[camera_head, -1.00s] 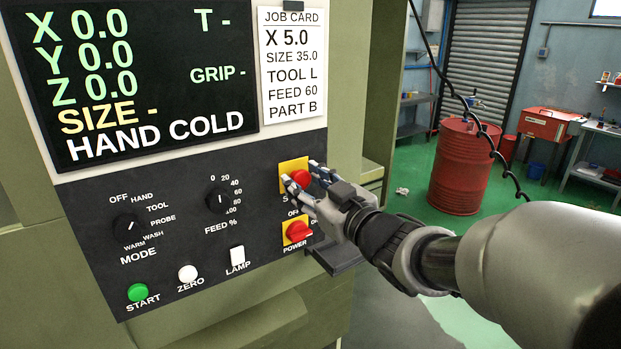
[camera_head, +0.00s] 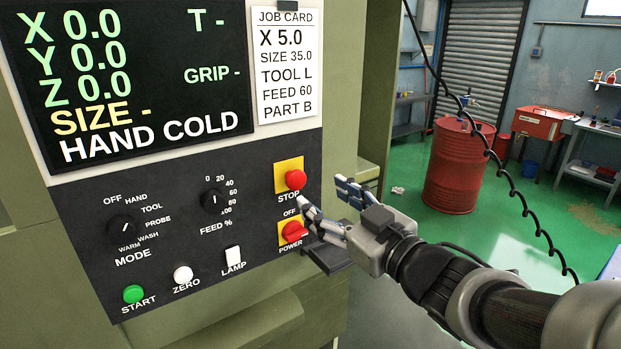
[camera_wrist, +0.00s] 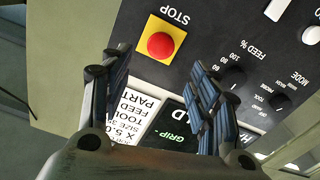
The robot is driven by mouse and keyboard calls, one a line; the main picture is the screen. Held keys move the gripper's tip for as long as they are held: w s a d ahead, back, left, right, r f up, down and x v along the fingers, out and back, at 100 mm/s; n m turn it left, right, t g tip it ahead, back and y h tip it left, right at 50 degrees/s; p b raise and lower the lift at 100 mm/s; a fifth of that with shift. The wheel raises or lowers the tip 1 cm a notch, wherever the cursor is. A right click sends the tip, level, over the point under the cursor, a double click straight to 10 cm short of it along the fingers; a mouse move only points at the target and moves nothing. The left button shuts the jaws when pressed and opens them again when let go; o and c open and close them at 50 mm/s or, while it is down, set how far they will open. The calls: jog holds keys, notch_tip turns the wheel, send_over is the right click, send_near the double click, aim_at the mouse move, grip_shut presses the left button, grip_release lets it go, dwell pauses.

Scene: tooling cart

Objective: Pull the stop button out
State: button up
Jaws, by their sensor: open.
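The stop button (camera_head: 295,180) is a red mushroom head on a yellow square plate, at the right of the black control panel (camera_head: 80,240). It stands out from its plate, with the word STOP below it. It also shows whole in the wrist view (camera_wrist: 161,46), upper middle, beyond the fingertips. My gripper (camera_head: 322,193) is open and empty. It is right of and slightly below the button, apart from it, in front of the panel's right edge. In the wrist view the two fingers (camera_wrist: 157,72) are wide apart, with nothing between them.
The red power knob (camera_head: 294,232) on a yellow plate sits just below the stop button, close to the lower finger. A dark ledge (camera_head: 332,262) juts out below it. The screen (camera_head: 130,90) and job card (camera_head: 287,65) are above.

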jog(key=shift+v, duration=1.65)
jog(key=s+d+f+m+g+h+b, duration=0.1)
jog(key=s+d+f+m+h+b, duration=0.1)
jog(key=d+f+m+h, duration=0.35)
jog(key=s+d+f+m+g+h+b, duration=0.1)
jog(key=s+d+f+m+h, duration=0.2)
jog(key=d+h, duration=0.4)
jog(key=s+a+f+g+y+b, duration=0.1)
jog(key=s+f+g, duration=0.3)
jog(key=s+f, duration=0.2)
jog(key=s+a+f+g+y+b, duration=0.1)
jog(key=s+f+g, duration=0.3)
jog(key=s, duration=0.7)
notch_tip(320, 180, down, 2)
jog(key=shift+s+a+f+m, duration=0.1)
jog(key=shift+s+a+m, duration=0.3)
jog(key=shift+a, duration=0.35)
